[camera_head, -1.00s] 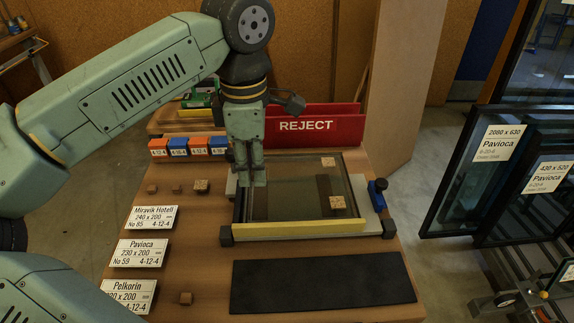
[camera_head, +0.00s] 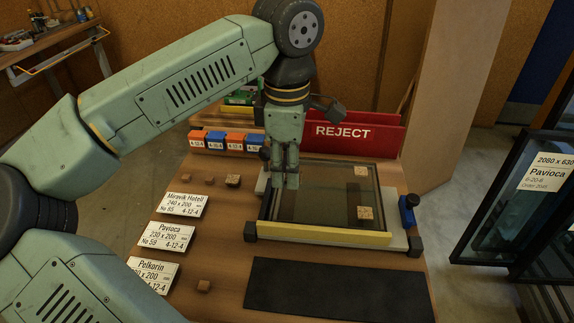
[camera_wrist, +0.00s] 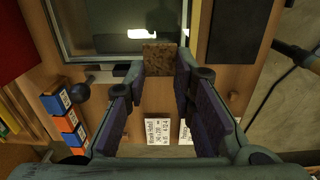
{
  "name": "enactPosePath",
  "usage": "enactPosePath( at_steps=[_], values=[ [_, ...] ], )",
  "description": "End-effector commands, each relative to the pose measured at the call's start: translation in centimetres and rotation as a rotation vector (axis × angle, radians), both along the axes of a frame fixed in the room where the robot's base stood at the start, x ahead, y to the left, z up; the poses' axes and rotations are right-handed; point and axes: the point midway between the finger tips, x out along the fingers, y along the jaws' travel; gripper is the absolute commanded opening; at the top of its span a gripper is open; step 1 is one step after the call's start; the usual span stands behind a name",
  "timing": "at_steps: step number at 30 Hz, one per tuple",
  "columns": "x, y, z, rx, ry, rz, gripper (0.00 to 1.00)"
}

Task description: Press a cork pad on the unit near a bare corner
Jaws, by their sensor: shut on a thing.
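The glass unit (camera_head: 325,197) lies in a fixture on the bench, with a yellow strip along its front edge. One cork pad (camera_head: 364,212) sits near its front right corner and another cork pad (camera_head: 361,171) near its back right corner. My gripper (camera_head: 286,184) is over the unit's left side, towards the back. In the wrist view my gripper (camera_wrist: 160,74) is shut on a brown cork pad (camera_wrist: 158,57) at its fingertips, by the edge of the unit (camera_wrist: 118,50). I cannot tell whether that pad touches the glass. It is hidden in the head view.
A red REJECT bin (camera_head: 350,131) stands behind the unit. Orange and blue blocks (camera_head: 218,140) line the back left. A larger cork piece (camera_head: 233,181), small brown cubes (camera_head: 204,286) and label cards (camera_head: 182,204) lie on the left. A black mat (camera_head: 338,290) lies in front, clear.

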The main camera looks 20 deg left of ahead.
Motion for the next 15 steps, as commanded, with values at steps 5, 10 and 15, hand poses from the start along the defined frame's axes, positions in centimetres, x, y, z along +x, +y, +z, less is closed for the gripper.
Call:
enactPosePath(
  at_steps=[5,10,15],
  values=[
    [0.0,0.0,-2.1,0.000,0.000,0.000,0.16],
    [0.0,0.0,-3.8,0.000,0.000,0.000,0.16],
    [0.0,0.0,-5.5,-0.001,0.000,0.000,0.16]
  ],
)
